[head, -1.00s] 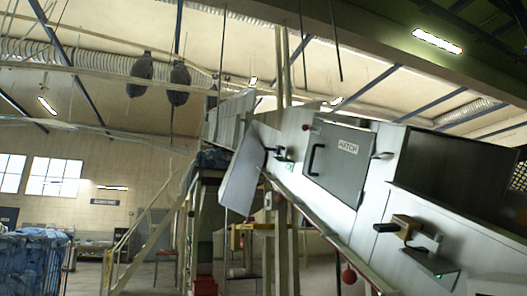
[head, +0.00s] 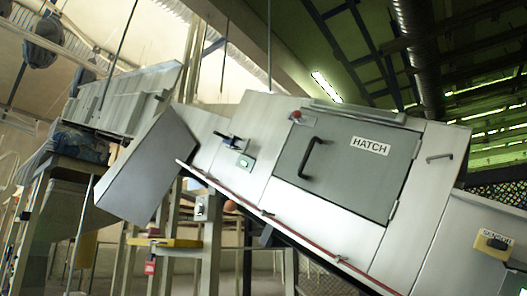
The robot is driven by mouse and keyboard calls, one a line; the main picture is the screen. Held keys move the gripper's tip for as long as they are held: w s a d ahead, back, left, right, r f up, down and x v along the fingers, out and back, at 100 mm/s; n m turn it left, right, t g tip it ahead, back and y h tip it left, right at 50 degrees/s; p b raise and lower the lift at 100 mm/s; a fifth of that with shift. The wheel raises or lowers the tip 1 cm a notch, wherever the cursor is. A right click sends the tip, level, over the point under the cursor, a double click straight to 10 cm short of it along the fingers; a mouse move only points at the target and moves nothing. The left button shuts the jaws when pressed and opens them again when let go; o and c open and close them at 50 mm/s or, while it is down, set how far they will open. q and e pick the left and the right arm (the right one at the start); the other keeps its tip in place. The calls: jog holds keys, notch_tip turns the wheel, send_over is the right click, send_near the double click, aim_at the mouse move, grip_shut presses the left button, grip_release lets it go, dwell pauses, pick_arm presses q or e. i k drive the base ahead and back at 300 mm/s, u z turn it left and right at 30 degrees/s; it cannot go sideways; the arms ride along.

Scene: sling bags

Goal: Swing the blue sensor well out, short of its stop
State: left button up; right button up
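A small dark, bluish device on a bracket (head: 232,142) sticks out from the sloping grey machine casing, left of the hatch. It may be the blue sensor, but its colour and swing angle are too small to tell. A small plate with a green light (head: 245,161) is just below it. Neither of my grippers shows in the head view.
The grey hatch door (head: 345,167) is shut and has a black handle (head: 311,158). A grey chute flap (head: 150,168) hangs at the casing's left end. A yellow stand part (head: 168,242) is below. A red cord runs along the casing's lower edge.

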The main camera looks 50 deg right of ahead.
aim_at(229, 139)
jog(key=z, duration=1.05)
jog(key=i, duration=0.9)
jog(key=z, duration=1)
